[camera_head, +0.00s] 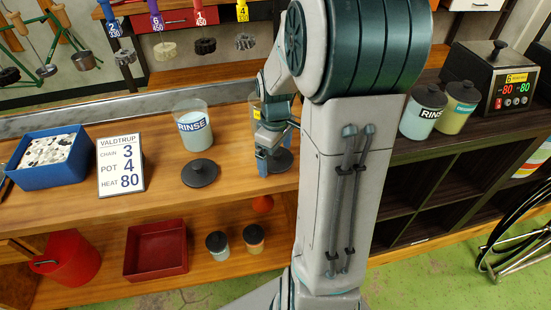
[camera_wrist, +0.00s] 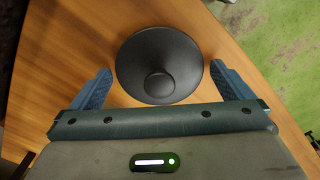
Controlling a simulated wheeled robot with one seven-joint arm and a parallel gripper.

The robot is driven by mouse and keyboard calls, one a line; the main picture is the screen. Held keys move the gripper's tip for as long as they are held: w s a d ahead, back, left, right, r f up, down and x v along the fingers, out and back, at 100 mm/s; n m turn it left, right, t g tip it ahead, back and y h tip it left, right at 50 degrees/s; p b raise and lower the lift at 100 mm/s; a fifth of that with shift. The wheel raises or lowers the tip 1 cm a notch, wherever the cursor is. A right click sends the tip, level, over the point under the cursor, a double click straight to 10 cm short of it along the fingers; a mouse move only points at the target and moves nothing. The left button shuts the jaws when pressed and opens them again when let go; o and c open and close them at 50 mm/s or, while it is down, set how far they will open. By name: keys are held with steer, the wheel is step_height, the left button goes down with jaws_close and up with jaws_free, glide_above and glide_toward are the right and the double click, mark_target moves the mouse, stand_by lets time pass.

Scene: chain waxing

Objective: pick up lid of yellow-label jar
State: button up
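A black round lid with a central knob (camera_wrist: 160,50) lies on the wooden bench. In the head view this lid (camera_head: 283,160) is partly hidden by my gripper (camera_head: 270,160). My gripper is open and points down at the lid. In the wrist view the fingers of my gripper (camera_wrist: 160,68) stand on either side of the lid with gaps; I cannot tell their exact height above it. Behind my wrist a jar with a yellow label (camera_head: 256,112) shows in part; my arm hides most of it.
A jar labelled RINSE (camera_head: 193,127) stands to the left, with another black lid (camera_head: 199,173) in front of it. A sign (camera_head: 121,165) and a blue box (camera_head: 45,178) stand further left. Two lidded jars (camera_head: 423,110) stand right of my arm beside a heater (camera_head: 493,80).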

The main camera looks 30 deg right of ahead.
steer(key=c, duration=0.8)
steer(key=shift+o, duration=0.2)
steer(key=shift+r, duration=0.15)
